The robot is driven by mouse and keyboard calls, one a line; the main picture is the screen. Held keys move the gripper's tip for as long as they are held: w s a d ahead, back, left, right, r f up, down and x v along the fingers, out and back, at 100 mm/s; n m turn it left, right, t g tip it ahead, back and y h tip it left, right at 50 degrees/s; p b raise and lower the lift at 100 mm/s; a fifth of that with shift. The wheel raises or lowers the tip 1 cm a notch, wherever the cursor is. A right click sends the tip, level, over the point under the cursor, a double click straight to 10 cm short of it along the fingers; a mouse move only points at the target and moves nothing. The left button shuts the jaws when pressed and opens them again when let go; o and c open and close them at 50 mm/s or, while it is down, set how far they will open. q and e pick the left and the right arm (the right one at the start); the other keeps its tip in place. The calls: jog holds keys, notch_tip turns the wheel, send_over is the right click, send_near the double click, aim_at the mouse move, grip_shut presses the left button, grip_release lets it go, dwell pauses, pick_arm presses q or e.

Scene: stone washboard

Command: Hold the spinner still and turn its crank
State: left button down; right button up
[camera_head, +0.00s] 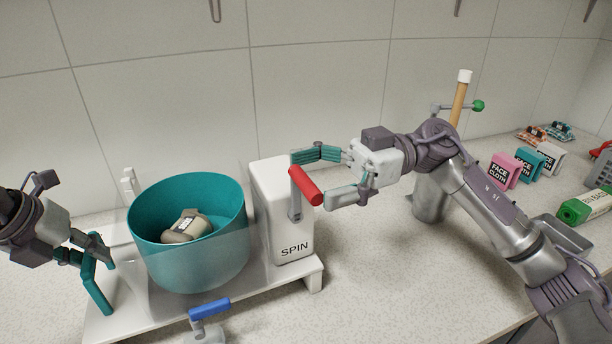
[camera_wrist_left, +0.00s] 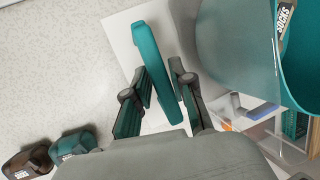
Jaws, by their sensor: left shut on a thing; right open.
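The spinner has a teal tub (camera_head: 190,265) on a white base (camera_head: 105,325) and a white box (camera_head: 283,215) marked SPIN. A crank with a red grip (camera_head: 306,186) is on the box. My left gripper (camera_head: 97,262) is shut on the teal handle (camera_head: 98,292) at the base's left end; the handle (camera_wrist_left: 155,65) shows between its fingers in the left wrist view. My right gripper (camera_head: 311,178) is open, its fingertips on either side of the red grip; contact is unclear. A beige bundle (camera_head: 186,228) lies in the tub.
A blue-handled lever (camera_head: 210,310) stands at the front of the base. Face cloth boxes (camera_head: 503,170) and a green roll (camera_head: 580,209) lie at the right. A wooden post (camera_head: 460,95) stands behind my right arm. Two rolled bundles (camera_wrist_left: 75,144) show in the left wrist view.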

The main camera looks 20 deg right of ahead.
jog(key=shift+a, duration=0.6)
jog(key=shift+s, duration=0.1)
jog(key=c, duration=1.6)
jog(key=shift+c, duration=0.2)
jog(key=shift+d, duration=0.1)
